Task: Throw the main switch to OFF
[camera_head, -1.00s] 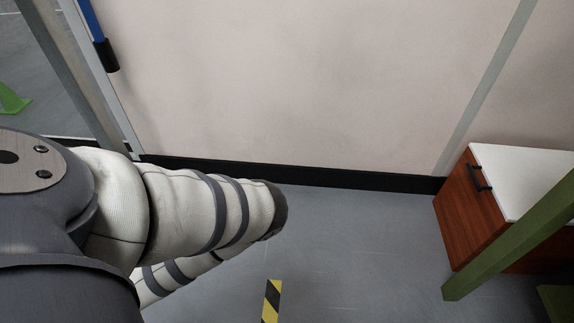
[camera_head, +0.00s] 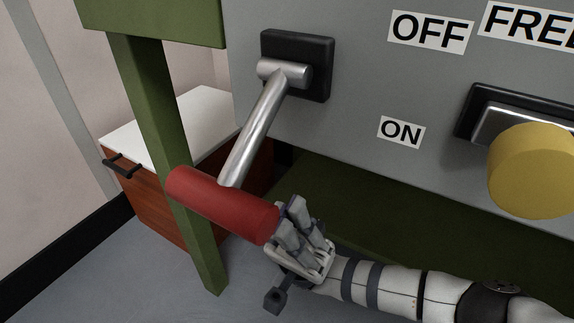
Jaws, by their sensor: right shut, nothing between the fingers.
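The main switch is a lever with a metal shaft and a thick red handle (camera_head: 215,200), pivoting on a black mount (camera_head: 322,65) on a grey panel (camera_head: 350,120). The lever points down and outward. An OFF label (camera_head: 430,32) is above and an ON label (camera_head: 401,132) below, right of the mount. My right gripper (camera_head: 292,222) is shut and empty at the right end of the red handle, close to it or touching; I cannot tell which. My left gripper is not in view.
A yellow knob (camera_head: 533,170) sticks out at the right, below a FREE label (camera_head: 530,22), partly cut off. A green post (camera_head: 160,130) stands left of the lever. A brown cabinet with a white top (camera_head: 185,120) is behind it. Grey floor is clear below left.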

